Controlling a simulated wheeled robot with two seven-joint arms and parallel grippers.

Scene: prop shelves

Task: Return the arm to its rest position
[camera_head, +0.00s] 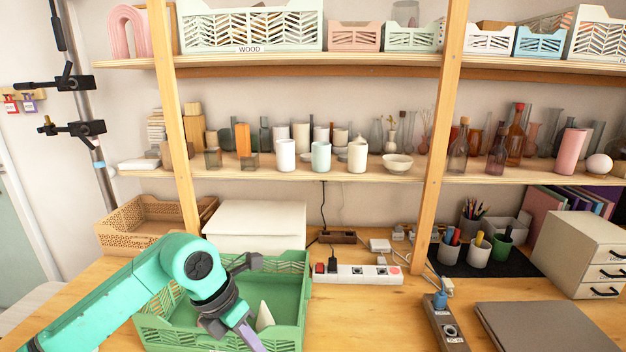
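My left arm comes in from the left, and its gripper (257,304) is over the green crate (292,262). Its two fingers are spread wide apart, one toward the back and one toward the front. A pale, pointed object (264,317) shows in the crate near the front finger. The gripper does not close on it; I cannot tell whether they touch. Part of the crate is hidden behind my arm. My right gripper is not in view.
A white power strip (357,274) lies right of the crate, and a white box (254,221) stands behind it. The wooden shelf (300,174) above carries cups and bottles. A grey closed laptop-like slab (540,328) lies at the front right. Bare tabletop shows right of the crate.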

